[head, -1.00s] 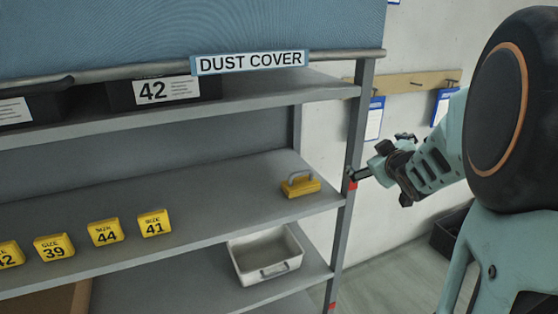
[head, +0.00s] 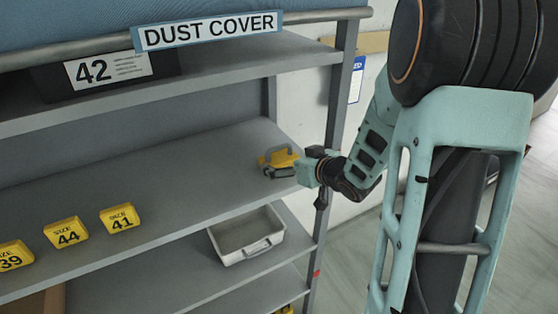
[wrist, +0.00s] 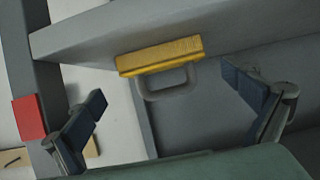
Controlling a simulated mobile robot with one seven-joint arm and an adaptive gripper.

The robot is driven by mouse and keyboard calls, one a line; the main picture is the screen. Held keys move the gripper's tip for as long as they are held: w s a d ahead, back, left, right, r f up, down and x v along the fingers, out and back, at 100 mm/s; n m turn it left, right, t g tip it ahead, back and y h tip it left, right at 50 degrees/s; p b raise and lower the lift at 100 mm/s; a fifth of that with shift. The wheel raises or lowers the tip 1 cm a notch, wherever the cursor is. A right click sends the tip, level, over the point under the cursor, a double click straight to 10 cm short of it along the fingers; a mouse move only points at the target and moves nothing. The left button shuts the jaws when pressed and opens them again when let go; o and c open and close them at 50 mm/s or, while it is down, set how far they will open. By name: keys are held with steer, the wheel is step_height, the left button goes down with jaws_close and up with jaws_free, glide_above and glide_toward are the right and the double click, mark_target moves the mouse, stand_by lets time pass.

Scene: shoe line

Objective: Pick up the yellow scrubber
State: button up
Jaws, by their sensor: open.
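The yellow scrubber (head: 280,158), a yellow block with a grey loop handle, sits on the middle shelf (head: 190,172) near its right end. In the wrist view the scrubber (wrist: 160,56) appears upside down, with its handle towards my gripper. My gripper (head: 283,172) is at the shelf's right end, close to the scrubber, and covers part of it in the head view. In the wrist view my gripper (wrist: 168,100) has its two fingers wide apart, with the scrubber's handle between them and nothing held.
A shelf post (head: 337,110) stands just right of my gripper, and the upper shelf (head: 220,80) is above. Yellow size blocks (head: 120,217) stand along the middle shelf to the left. A white bin (head: 246,235) sits on the shelf below.

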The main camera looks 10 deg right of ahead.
mark_target(279, 157)
steer(key=shift+a+x, duration=0.1)
steer(key=shift+x, duration=1.25)
steer(key=shift+a+x, duration=0.15)
steer(key=shift+x, duration=1.2)
steer(key=shift+r, duration=0.1)
steer(key=c, duration=1.2)
steer(key=shift+c, duration=0.2)
